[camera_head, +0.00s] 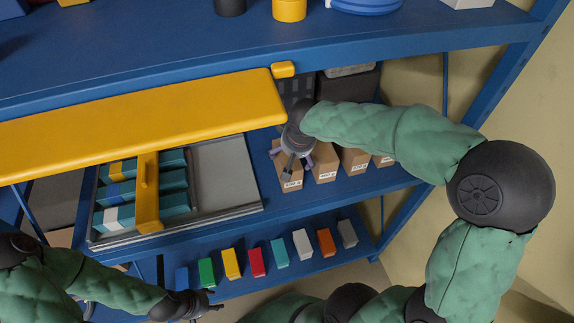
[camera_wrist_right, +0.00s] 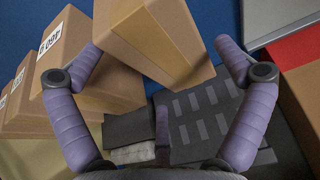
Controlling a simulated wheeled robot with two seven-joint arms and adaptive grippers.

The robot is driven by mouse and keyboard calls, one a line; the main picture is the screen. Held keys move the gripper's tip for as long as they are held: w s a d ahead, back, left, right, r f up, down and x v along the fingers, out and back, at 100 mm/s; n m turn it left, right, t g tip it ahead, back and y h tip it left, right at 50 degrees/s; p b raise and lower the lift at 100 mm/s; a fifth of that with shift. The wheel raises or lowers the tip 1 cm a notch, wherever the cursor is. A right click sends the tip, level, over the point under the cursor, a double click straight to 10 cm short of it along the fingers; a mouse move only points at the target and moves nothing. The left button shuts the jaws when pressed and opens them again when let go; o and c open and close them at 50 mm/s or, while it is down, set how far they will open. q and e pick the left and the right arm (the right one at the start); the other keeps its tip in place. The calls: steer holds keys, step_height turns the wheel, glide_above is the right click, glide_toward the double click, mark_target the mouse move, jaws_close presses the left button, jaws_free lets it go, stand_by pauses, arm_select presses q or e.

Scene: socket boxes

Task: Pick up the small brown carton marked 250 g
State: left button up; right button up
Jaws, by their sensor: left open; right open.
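A row of several brown cartons with white labels stands on the middle shelf in the head view. My right gripper (camera_head: 292,160) is open at the leftmost carton (camera_head: 289,179). In the right wrist view that carton (camera_wrist_right: 150,35) lies between the spread fingers of the right gripper (camera_wrist_right: 158,52), with gaps at its sides; its label is hidden there. The other labels are too small to read, so I cannot tell which is marked 250 g. My left gripper (camera_head: 212,300) is open and empty, low at left.
A grey tray (camera_head: 230,173) with teal boxes (camera_head: 148,185) is left of the cartons, under a yellow beam (camera_head: 140,110). Small coloured boxes (camera_head: 256,262) line the lower shelf. A dark ridged object (camera_wrist_right: 205,115) lies behind the cartons.

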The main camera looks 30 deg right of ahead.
steer(key=b+x, duration=0.1)
steer(key=x, duration=0.2)
steer(key=shift+w+a+f, duration=0.1)
steer(key=shift+w+f, duration=0.05)
steer(key=shift+f, duration=0.25)
steer(key=shift+w+f+b, duration=0.2)
steer(key=shift+f+b, duration=0.1)
steer(key=shift+f, duration=0.05)
steer(key=shift+f, duration=0.15)
steer(key=c, duration=1.2)
